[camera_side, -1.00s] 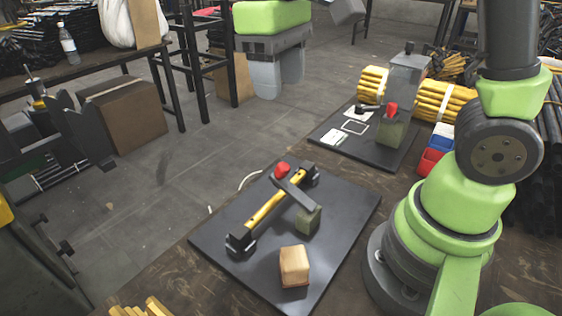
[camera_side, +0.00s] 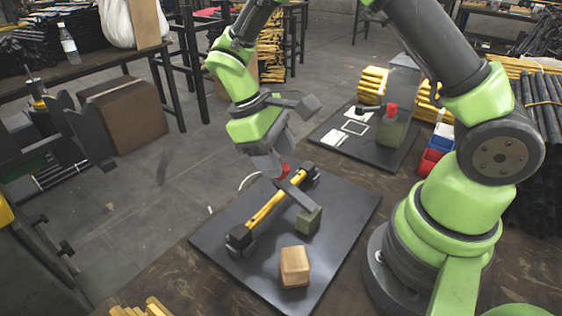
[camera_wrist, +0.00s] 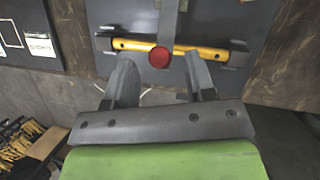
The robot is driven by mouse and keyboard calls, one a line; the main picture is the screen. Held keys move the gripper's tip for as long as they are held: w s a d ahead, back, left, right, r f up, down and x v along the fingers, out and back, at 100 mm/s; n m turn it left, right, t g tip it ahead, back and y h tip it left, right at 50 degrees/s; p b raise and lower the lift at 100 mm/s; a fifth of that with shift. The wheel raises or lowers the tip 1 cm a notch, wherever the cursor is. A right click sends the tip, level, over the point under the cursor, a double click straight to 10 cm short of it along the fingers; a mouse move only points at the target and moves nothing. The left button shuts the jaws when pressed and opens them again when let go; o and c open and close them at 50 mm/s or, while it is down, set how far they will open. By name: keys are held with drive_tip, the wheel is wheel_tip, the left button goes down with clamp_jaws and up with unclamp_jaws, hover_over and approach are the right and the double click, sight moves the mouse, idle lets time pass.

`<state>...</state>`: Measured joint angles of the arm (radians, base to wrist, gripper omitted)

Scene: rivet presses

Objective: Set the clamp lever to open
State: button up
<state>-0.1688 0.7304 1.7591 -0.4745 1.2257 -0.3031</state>
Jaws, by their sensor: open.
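The clamp lever (camera_side: 298,193) is a dark grey bar that runs from a grey-green post (camera_side: 308,221) across a yellow bar (camera_side: 265,209). Its red knob (camera_side: 283,170) is at the far end, past the yellow bar. The wrist view shows the round red knob (camera_wrist: 158,57) and the grey lever (camera_wrist: 168,18) across the yellow bar. My gripper (camera_wrist: 162,78) is open, with one finger on each side below the knob in that view. In the side view my gripper (camera_side: 274,167) is beside the knob and partly hides it. Contact cannot be told.
A dark plate (camera_side: 225,245) carries the clamp and a wooden block (camera_side: 294,266) at its near side. A second dark plate (camera_side: 385,157) behind holds a post with another red knob (camera_side: 391,109). Red and blue bins (camera_side: 432,160) stand right of it.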

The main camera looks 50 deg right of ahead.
drive_tip(key=shift+x, duration=1.05)
drive_tip(key=shift+c, duration=0.2)
clamp_jaws()
drive_tip(key=shift+r, duration=0.1)
